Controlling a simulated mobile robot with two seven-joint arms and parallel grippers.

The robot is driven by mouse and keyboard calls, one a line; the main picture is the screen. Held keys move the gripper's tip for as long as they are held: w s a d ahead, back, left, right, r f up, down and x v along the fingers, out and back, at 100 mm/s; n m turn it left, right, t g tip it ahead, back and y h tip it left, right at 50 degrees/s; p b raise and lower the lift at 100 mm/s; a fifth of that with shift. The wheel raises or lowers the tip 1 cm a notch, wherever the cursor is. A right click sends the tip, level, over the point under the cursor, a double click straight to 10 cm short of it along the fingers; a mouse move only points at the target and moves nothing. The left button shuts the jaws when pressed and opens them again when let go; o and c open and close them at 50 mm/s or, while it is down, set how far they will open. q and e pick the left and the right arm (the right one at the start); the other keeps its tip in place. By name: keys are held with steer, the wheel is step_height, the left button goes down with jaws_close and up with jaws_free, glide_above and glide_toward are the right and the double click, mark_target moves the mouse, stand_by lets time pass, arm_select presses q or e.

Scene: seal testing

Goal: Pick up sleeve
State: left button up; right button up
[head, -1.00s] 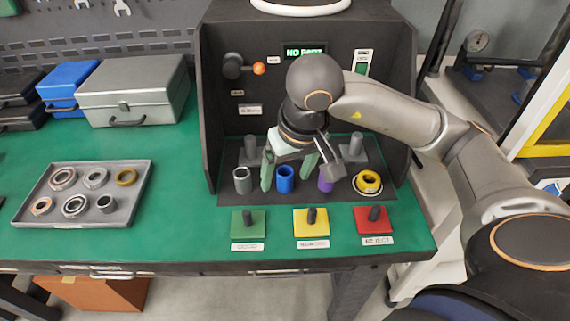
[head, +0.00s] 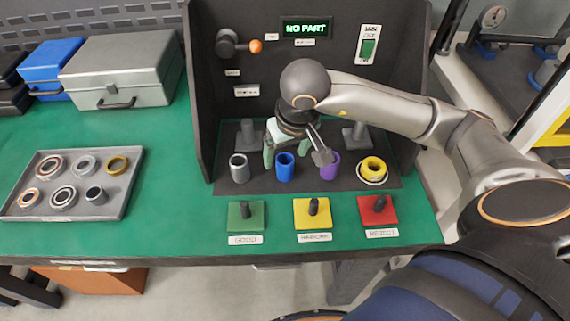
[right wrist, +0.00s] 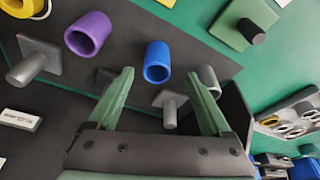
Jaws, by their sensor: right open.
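A blue sleeve (head: 285,168) stands upright on the dark floor of the test booth, between a grey sleeve (head: 239,168) and a purple sleeve (head: 330,166). My right gripper (head: 286,151) is open and empty, just behind and above the blue sleeve in the head view. In the right wrist view the blue sleeve (right wrist: 157,62) shows between the two green fingers (right wrist: 160,78), beyond their tips and apart from them. The purple sleeve (right wrist: 88,34) is to the left there, and the grey sleeve (right wrist: 209,80) is partly hidden by a finger. My left gripper is not in view.
A yellow ring (head: 373,166) sits at the booth's right. Grey posts (head: 248,136) stand behind the sleeves. Green (head: 245,222), yellow (head: 312,219) and red (head: 378,216) pegged plates lie in front. A tray of rings (head: 118,199) is at left. The booth walls flank my gripper.

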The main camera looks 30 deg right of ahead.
mark_target(285, 160)
steer(key=x, duration=0.4)
steer(key=shift+w+d+f, duration=0.2)
steer(key=shift+d+f, duration=0.05)
steer(key=shift+f, duration=0.05)
jaws_close()
stand_by(0.4)
